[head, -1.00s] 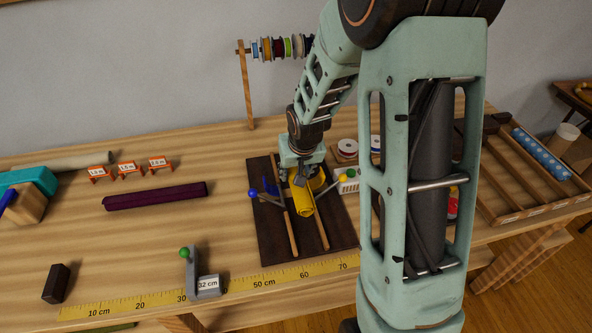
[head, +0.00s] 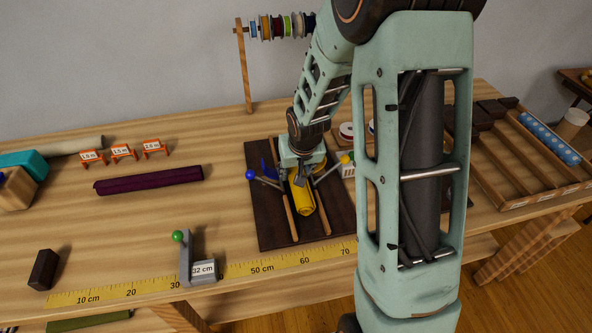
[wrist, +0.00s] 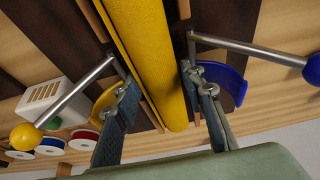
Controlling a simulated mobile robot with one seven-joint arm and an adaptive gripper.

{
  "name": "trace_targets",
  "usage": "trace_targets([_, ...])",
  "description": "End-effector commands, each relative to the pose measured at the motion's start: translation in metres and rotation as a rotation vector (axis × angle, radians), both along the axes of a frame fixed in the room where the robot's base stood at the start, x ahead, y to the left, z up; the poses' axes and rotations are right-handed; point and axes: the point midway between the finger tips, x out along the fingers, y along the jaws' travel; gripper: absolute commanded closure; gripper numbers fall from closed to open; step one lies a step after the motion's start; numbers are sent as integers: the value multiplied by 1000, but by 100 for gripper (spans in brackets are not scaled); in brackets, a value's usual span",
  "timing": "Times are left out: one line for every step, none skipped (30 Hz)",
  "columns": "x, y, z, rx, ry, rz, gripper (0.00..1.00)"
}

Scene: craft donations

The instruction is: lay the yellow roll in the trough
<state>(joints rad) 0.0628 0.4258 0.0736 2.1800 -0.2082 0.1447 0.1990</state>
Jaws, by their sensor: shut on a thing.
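The yellow roll (head: 304,200) is between the two wooden rails (head: 290,216) of the trough on a dark board (head: 268,228). It runs roughly along the rails. My gripper (head: 301,178) is above it and shut on it near its far end. In the wrist view the yellow roll (wrist: 150,55) passes between the two fingers of my gripper (wrist: 166,98). I cannot tell whether the roll's underside touches the trough.
Metal levers with a blue ball (head: 250,175) and a yellow ball (head: 345,159) flank the trough. A dark purple roll (head: 150,180) lies left. A grey stop labelled 32 cm (head: 202,270) stands by the yellow ruler (head: 130,292). A compartment tray (head: 520,170) is at right.

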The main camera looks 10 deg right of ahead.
Motion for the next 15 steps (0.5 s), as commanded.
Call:
trace_targets([0,0,1,0,-1,0,95])
trace_targets([0,0,1,0,-1,0,95])
trace_targets([0,0,1,0,-1,0,95])
trace_targets([0,0,1,0,-1,0,95])
trace_targets([0,0,1,0,-1,0,95])
trace_targets([0,0,1,0,-1,0,95])
trace_targets([0,0,1,0,-1,0,95])
trace_targets([0,0,1,0,-1,0,95])
trace_targets([0,0,1,0,-1,0,95])
trace_targets([0,0,1,0,-1,0,60])
trace_targets([0,0,1,0,-1,0,56])
trace_targets([0,0,1,0,-1,0,52])
trace_targets([0,0,1,0,-1,0,49])
trace_targets([0,0,1,0,-1,0,45])
trace_targets([0,0,1,0,-1,0,42])
